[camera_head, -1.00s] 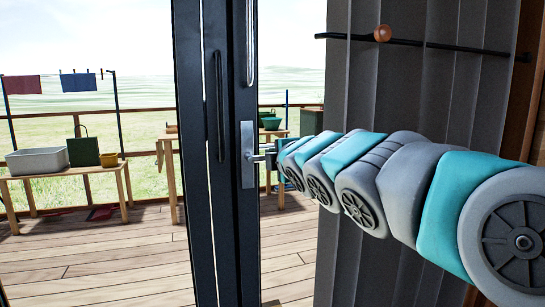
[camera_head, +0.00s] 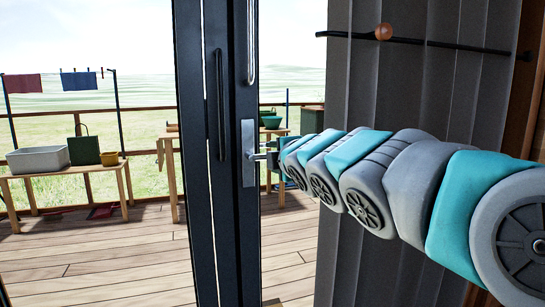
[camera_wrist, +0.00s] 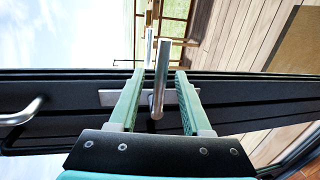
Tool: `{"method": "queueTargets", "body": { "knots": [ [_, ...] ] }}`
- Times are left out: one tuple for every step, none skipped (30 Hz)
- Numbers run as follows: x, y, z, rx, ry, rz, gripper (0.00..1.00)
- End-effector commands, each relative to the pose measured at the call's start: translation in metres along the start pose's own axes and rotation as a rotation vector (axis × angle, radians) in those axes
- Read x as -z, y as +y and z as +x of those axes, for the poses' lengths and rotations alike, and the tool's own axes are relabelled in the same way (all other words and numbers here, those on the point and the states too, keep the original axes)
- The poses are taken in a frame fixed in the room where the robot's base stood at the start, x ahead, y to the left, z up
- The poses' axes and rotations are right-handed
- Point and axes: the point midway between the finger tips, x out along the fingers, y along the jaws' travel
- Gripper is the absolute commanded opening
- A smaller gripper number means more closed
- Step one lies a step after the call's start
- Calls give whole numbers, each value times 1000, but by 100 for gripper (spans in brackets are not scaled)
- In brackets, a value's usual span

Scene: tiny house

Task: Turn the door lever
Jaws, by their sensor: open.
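The door lever (camera_wrist: 160,82) is a silvery bar on a metal plate (camera_head: 248,152) fixed to the dark door frame (camera_head: 223,230). In the wrist view it passes between the two green fingers of my gripper (camera_wrist: 157,88). The fingers are open, one on each side, with a visible gap to the lever on both sides. In the head view my arm reaches in from the right and its end is at the lever. My arm hides most of the gripper there.
A long dark handle (camera_head: 220,105) stands upright on the door to the left of the lever. A grey curtain (camera_head: 350,235) hangs close to my arm on the right. Outside are a wooden deck (camera_head: 100,255) and a table (camera_head: 60,172) with tubs.

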Motion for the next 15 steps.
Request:
{"method": "queueTargets", "body": {
  "knots": [
    [0, 0, -5, -1, 0, 0, 48],
    [0, 0, -8, -1, 0, 0, 48],
    [0, 0, -12, -1, 0, 0, 48],
    [0, 0, -16, -1, 0, -1, 48],
    [0, 0, -20, -1, 1, -1, 48],
    [0, 0, -26, -2, 0, -1, 48],
    [0, 0, -30, -2, 0, -1, 48],
    [0, 0, -35, -2, 0, -1, 48],
    [0, 0, -40, -1, 0, -1, 48],
    [0, 0, -44, -1, 0, -1, 48],
    [0, 0, -49, -1, 0, -1, 48],
    [0, 0, -54, -2, 0, 0, 48],
    [0, 1, -58, -3, 0, 0, 48],
    [0, 1, -62, -4, 0, 0, 48],
    [0, 2, -66, -5, 1, 1, 48]
  ]
}}
